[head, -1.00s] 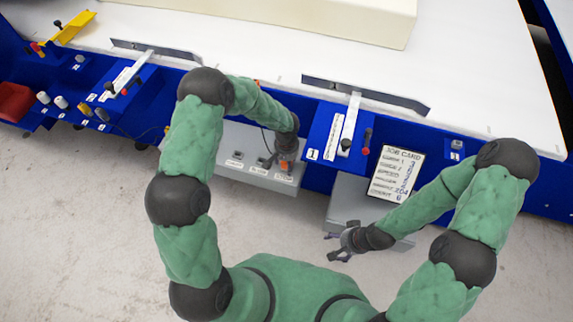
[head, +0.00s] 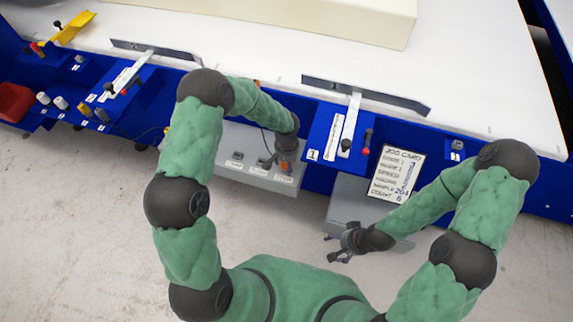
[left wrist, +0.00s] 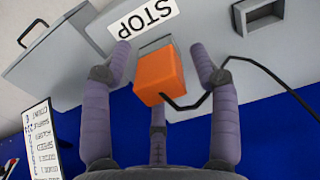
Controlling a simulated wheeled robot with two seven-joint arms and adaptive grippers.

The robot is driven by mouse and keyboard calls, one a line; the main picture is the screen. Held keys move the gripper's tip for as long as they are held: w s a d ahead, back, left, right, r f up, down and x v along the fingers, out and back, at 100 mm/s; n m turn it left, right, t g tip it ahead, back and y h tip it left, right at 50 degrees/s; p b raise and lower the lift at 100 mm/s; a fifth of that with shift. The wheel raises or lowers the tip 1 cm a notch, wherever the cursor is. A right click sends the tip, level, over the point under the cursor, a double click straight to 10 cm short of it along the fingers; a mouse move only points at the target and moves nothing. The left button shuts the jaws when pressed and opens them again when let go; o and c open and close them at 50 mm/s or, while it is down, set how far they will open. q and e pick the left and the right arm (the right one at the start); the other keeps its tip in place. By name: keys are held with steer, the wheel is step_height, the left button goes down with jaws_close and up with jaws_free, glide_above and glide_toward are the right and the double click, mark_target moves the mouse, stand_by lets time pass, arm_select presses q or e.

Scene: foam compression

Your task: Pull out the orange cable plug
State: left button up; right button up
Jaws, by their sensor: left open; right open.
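The orange plug (left wrist: 159,75) is a block with a black cable (left wrist: 260,66) running from it, seen in the left wrist view. It sits against the grey panel beside the STOP label (left wrist: 144,17). My left gripper (left wrist: 162,62) is open, with its fingers on either side of the plug and visible gaps between. In the head view my left gripper (head: 283,162) is over the grey box (head: 256,177), and only a little orange shows by it. My right gripper (head: 342,243) is open and empty, near the grey surface below the job card.
A job card (head: 396,173) lies to the right. A blue panel with a lever (head: 350,125) stands right of the grey box. The white table (head: 250,50) carries a cream foam block (head: 340,15).

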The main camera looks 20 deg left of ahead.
stand_by(0.3)
arm_select(q)
jaws_close()
steer(key=shift+r, duration=0.1)
steer(key=shift+r+p, duration=1.85)
steer(key=shift+r, duration=1.1)
